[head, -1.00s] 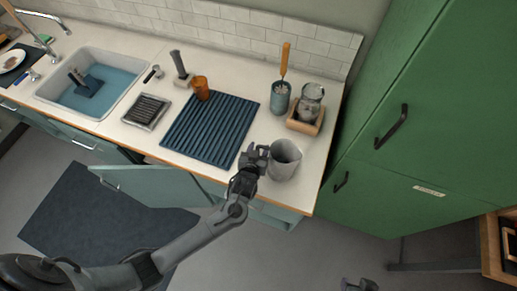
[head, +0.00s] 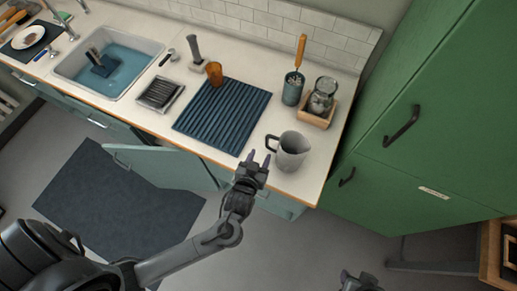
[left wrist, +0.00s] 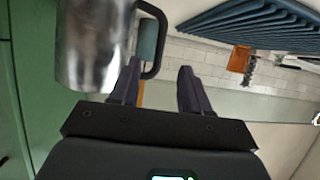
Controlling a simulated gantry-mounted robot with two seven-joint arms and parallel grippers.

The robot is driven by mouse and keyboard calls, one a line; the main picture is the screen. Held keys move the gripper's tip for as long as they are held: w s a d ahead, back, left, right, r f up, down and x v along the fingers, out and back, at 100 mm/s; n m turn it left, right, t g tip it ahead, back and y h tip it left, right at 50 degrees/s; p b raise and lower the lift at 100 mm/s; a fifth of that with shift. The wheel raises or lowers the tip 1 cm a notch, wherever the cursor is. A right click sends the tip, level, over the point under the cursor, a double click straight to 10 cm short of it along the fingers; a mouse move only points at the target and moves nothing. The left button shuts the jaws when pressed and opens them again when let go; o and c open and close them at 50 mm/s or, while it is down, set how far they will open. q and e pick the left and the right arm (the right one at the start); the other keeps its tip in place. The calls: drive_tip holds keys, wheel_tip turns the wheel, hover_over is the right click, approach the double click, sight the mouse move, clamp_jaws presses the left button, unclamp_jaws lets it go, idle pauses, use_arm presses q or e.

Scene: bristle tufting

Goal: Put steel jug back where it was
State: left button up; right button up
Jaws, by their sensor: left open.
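The steel jug (head: 292,152) stands upright on the pale counter (head: 326,150), near its front right edge, with its dark handle pointing left. My left gripper (head: 257,161) is open and empty, just in front and left of the jug, apart from the handle. In the left wrist view, the jug (left wrist: 92,45) fills the upper left, and its handle shows beyond the open fingers (left wrist: 160,88). What seems to be my right gripper (head: 360,282) shows only in part at the bottom edge, and its jaws cannot be made out.
A blue ribbed mat (head: 222,114) lies left of the jug, with an orange cup (head: 214,73) at its back edge. A cabinet door (head: 165,165) hangs open below the counter.

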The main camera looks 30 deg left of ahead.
use_arm(q)
drive_tip(key=s+a+r+m+g+h, duration=0.1)
drive_tip(key=s+g, duration=0.3)
drive_tip(key=s, duration=0.5)
drive_tip(key=s+a+r+m+g+h, duration=0.2)
drive_tip(key=s+g, duration=0.3)
drive_tip(key=s, duration=0.3)
drive_tip(key=shift+s+a+r+m, duration=0.15)
drive_tip(key=shift+s+r+m, duration=0.25)
drive_tip(key=shift+m, duration=0.4)
